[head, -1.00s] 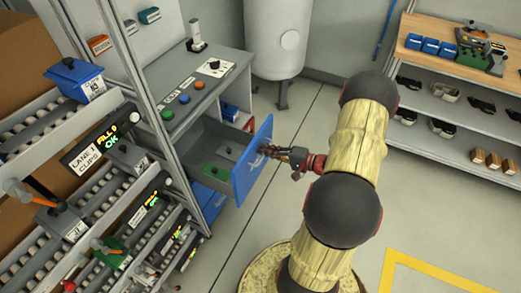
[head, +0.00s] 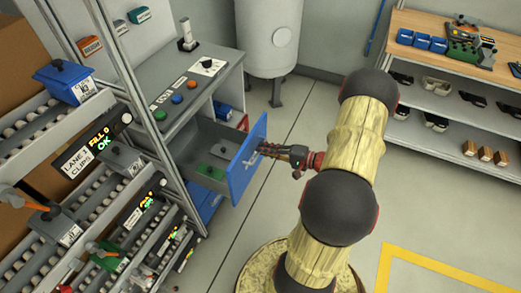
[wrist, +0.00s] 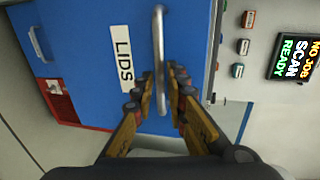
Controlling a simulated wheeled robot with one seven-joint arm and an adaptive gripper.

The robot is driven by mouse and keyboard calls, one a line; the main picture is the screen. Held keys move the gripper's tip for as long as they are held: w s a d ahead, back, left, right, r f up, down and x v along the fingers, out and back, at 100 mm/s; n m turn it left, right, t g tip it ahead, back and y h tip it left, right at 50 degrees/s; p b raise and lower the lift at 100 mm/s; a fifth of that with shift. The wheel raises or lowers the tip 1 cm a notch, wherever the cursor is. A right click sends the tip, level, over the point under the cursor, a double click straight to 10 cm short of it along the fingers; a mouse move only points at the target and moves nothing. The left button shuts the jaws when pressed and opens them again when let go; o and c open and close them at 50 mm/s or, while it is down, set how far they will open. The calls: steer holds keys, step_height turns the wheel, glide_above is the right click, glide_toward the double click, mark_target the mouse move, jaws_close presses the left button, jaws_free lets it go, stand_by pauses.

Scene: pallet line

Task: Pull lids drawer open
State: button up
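The lids drawer (head: 245,165) has a blue front and stands pulled out from under the grey counter. Its inside shows, with a green item and dark knobs in it. In the wrist view its front (wrist: 85,60) carries a white LIDS label (wrist: 121,59) and a metal bar handle (wrist: 159,50). My gripper (head: 262,149) is at the drawer front, by the handle. In the wrist view the fingertips (wrist: 161,75) are on either side of the bar, with small gaps showing, so the gripper looks open around it. Contact with the bar is not visible.
The counter (head: 205,80) with coloured buttons is above the drawer. A roller rack (head: 85,150) stands at left, close to the drawer. A white tank (head: 268,40) is behind. A shelf bench (head: 460,70) is at right.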

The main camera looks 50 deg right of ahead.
steer(key=v, duration=1)
steer(key=shift+f, duration=0.1)
